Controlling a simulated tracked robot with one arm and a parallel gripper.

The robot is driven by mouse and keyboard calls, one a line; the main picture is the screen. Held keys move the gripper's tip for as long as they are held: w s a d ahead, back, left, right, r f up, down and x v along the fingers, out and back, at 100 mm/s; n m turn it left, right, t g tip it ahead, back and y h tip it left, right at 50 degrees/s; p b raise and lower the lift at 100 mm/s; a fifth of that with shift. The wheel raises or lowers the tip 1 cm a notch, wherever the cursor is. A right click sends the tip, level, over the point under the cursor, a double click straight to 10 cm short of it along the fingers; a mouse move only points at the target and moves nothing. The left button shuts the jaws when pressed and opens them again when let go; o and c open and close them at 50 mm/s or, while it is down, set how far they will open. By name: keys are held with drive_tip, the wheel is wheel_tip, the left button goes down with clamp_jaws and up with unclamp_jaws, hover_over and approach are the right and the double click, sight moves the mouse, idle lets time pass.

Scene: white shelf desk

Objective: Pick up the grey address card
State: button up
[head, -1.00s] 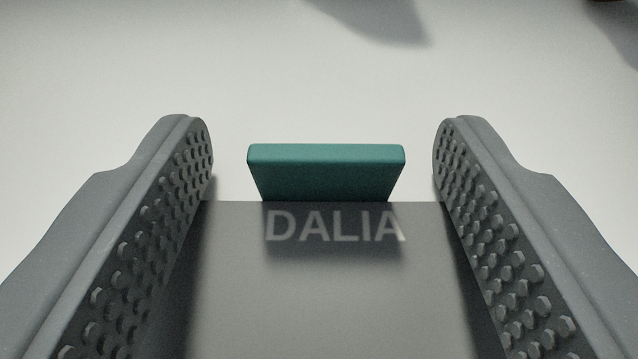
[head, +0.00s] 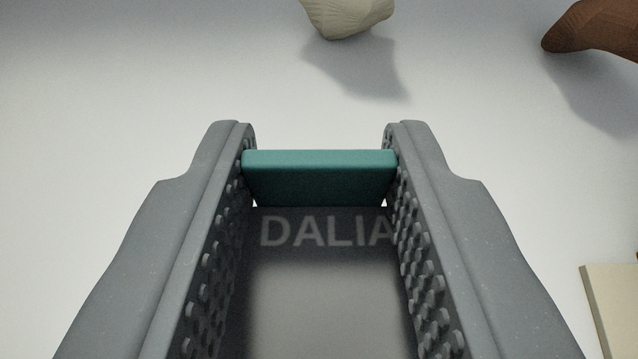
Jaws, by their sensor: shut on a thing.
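The grey address card (head: 325,285) carries the pale word DALIA and lies between my fingers, running off the bottom of the head view. A teal block (head: 320,178) stands at its far edge, above the lettering; it looks like the card's grip tab, though the join is not clear. My gripper (head: 320,165) is shut on the teal block, with a studded finger pad against each end. The card's near part is out of view, and its sides are partly hidden by the fingers. The card looks raised off the white surface.
A pale cream object (head: 348,15) is at the top, cut off by the frame. A brown object (head: 595,32) is at the top right. A beige flat piece (head: 612,310) lies at the right edge. The white surface (head: 120,90) at left is clear.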

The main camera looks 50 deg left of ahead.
drive_tip(key=s, duration=0.4)
drive_tip(key=s+d+r, duration=0.1)
drive_tip(key=s, duration=0.8)
drive_tip(key=shift+d+r+p, duration=0.3)
drive_tip(key=shift+r+p, duration=0.05)
drive_tip(key=shift+p, duration=0.05)
drive_tip(key=b, duration=0.2)
drive_tip(key=s+b, duration=0.1)
drive_tip(key=b, duration=0.2)
drive_tip(key=shift+d+f+t, duration=0.1)
drive_tip(key=shift+d+t, duration=0.1)
drive_tip(key=shift+t, duration=0.1)
drive_tip(key=shift+s+r+b, duration=0.2)
drive_tip(key=shift+s+b, duration=0.75)
drive_tip(key=shift+b, duration=1.05)
